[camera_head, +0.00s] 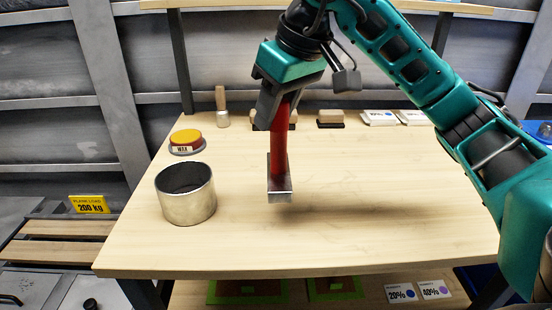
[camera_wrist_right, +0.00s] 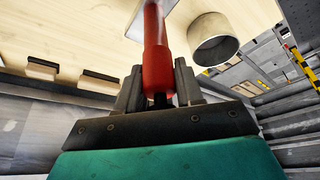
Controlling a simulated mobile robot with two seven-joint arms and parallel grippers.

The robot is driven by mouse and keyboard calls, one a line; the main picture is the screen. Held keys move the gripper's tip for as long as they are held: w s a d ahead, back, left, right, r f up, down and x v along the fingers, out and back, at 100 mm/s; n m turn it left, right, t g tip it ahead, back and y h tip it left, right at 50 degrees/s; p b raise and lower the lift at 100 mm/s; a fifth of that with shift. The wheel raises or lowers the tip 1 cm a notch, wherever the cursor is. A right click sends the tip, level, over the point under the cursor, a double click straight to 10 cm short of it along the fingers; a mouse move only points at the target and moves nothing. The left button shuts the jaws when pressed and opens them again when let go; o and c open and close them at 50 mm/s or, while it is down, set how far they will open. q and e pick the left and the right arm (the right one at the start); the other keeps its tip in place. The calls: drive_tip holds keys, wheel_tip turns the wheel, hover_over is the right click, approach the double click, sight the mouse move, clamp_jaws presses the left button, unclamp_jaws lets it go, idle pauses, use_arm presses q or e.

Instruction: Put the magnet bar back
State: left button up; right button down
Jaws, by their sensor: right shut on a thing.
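The magnet bar (camera_head: 280,178) has a red handle and a flat silver metal bar at its lower end. My right gripper (camera_head: 277,97) is shut on the upper part of the red handle and holds the tool roughly upright over the middle of the bench. In the right wrist view the red handle (camera_wrist_right: 156,62) runs between the fingers of the right gripper (camera_wrist_right: 158,88). Whether the silver bar touches the bench top cannot be told. My left gripper is not in view.
A metal cylinder (camera_head: 187,205) stands left of the tool on the wooden bench (camera_head: 370,230). A yellow-lidded wax tin (camera_head: 186,139), a wooden-handled brush (camera_head: 222,112), block brushes (camera_head: 330,121) and white packs (camera_head: 380,118) line the back. The front right of the bench is clear.

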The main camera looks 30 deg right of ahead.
sight(276, 147)
wheel_tip(276, 147, down, 6)
drive_tip(key=shift+r+b, duration=0.1)
drive_tip(key=shift+b, duration=0.7)
drive_tip(key=shift+f, duration=0.45)
drive_tip(key=c, duration=0.7)
unclamp_jaws()
